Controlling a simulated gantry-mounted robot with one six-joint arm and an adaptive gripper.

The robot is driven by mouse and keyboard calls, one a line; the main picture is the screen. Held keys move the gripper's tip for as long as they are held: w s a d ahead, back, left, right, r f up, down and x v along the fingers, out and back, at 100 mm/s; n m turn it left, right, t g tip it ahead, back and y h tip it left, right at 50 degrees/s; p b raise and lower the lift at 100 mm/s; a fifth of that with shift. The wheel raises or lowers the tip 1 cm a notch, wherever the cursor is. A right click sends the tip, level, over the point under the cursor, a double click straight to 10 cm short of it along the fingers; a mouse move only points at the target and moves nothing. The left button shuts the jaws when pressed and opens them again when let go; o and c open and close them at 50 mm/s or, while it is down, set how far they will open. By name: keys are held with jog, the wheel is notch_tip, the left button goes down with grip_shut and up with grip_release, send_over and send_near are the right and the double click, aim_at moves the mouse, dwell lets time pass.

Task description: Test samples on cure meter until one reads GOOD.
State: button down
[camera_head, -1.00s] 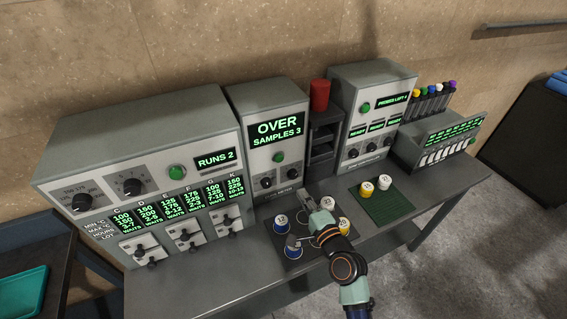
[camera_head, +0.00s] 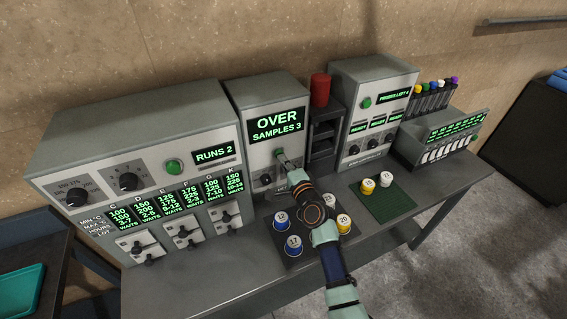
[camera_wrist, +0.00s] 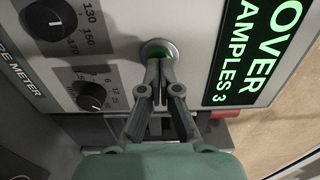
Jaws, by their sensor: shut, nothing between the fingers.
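The cure meter (camera_head: 258,98) stands in the middle of the bench. Its screen (camera_head: 277,124) reads OVER, SAMPLES 3, and part of the same text shows in the wrist view (camera_wrist: 255,50). Sample cups sit on a dark mat (camera_head: 300,264): blue cup 12 (camera_head: 281,220), blue cup 17 (camera_head: 294,246) and yellow cup 20 (camera_head: 343,223). My arm hides part of the mat.
A yellow cup (camera_head: 367,187) and a white cup (camera_head: 386,180) stand on a green mat (camera_head: 390,208). The oven-like panel (camera_head: 140,165) at left reads RUNS 2. The probe machine (camera_head: 372,110) stands right. A red cylinder (camera_head: 320,90) tops a dark rack. Meter dials (camera_wrist: 90,96) lie beside my fingers.

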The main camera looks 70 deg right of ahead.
jog(key=shift+w+d, duration=0.1)
jog(key=shift+b+x, duration=0.55)
jog(key=shift+x, duration=0.25)
jog(key=p+v, duration=0.3)
jog(key=v, duration=1.1)
